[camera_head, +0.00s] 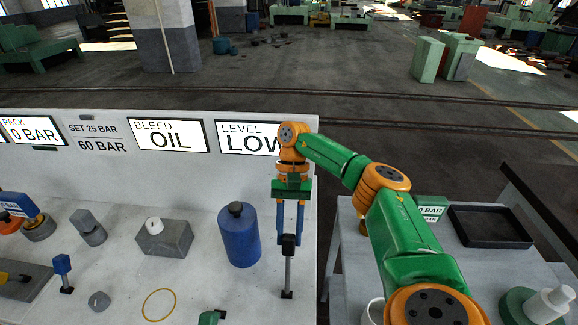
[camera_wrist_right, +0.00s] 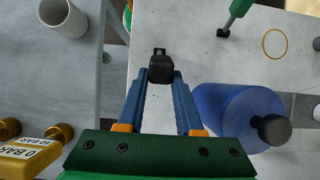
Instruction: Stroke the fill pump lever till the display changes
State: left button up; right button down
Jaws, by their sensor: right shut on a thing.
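The fill pump lever (camera_head: 288,270) is a thin grey rod with a black knob, standing near upright at the right end of the white bench. My right gripper (camera_head: 289,238) comes down from above and is shut on the lever's black knob. In the right wrist view the black knob (camera_wrist_right: 160,68) sits between the blue fingertips. The display (camera_head: 248,138) on the panel behind reads "LEVEL LOW"; my right arm covers part of its right edge. My left gripper does not show.
A blue bottle (camera_head: 239,236) with a dark cap stands just left of the lever. A grey block (camera_head: 165,240) and a yellow ring (camera_head: 159,304) are farther left. A side table on the right holds a black tray (camera_head: 490,228) and a white cup (camera_head: 550,304).

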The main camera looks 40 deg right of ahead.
jog(key=c, duration=0.6)
grip_release()
jog(key=shift+w+d, duration=0.1)
jog(key=shift+o, duration=0.2)
jog(key=p+v, duration=0.3)
jog(key=v, duration=0.4)
jog(key=shift+f, duration=0.1)
